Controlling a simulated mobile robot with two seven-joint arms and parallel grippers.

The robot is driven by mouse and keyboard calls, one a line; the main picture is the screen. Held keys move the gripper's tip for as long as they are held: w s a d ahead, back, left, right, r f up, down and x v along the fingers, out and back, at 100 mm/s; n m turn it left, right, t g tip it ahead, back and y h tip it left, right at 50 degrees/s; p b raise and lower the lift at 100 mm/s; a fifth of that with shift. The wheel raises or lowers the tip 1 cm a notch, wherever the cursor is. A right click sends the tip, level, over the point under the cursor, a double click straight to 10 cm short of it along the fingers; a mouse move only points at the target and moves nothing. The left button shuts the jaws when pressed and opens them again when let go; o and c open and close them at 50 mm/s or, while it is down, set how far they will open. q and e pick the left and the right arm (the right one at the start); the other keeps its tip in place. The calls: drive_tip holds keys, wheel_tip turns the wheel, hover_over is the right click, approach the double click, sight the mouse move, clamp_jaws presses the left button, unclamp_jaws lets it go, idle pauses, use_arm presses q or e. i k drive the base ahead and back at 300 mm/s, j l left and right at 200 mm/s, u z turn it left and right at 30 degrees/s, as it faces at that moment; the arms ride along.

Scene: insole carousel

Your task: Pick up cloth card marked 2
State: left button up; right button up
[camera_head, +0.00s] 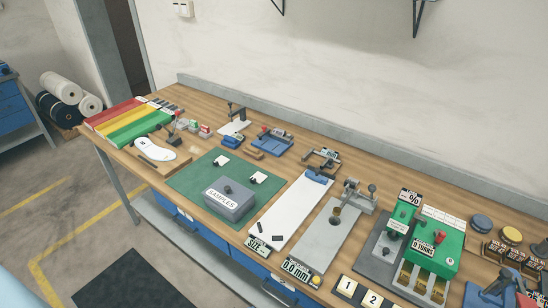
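A pale tile marked 2 (372,299) lies at the front edge of the wooden bench, beside a similar tile marked 1 (347,287). Both have dark borders; I cannot tell whether they are cloth. Two small white cards with dark knobs lie on the green mat, one at its back (219,161) and one at its right (261,177); any marks on them are too small to read. Neither of my grippers is in view.
A grey box labelled SAMPLES (231,203) sits on the green mat (187,181). A long white board (290,215), a grey plate with a clamp (325,240) and a green machine (435,250) stand to its right. Red, yellow and green strips (125,122) lie at the far left.

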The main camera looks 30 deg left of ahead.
sight(221, 160)
drive_tip(key=j+z, duration=0.5)
drive_tip(key=k+j+z, duration=0.1)
drive_tip(key=j+z, duration=0.35)
drive_tip(key=k+j+z, duration=0.2)
drive_tip(key=j+z, duration=0.2)
drive_tip(key=j, duration=0.25)
drive_tip(key=k+j+z, duration=0.35)
drive_tip(key=k+j, duration=0.15)
drive_tip(key=j, duration=0.2)
drive_tip(key=k+j+z, duration=0.15)
drive_tip(key=k+j, duration=0.9)
drive_tip(key=j, duration=0.7)
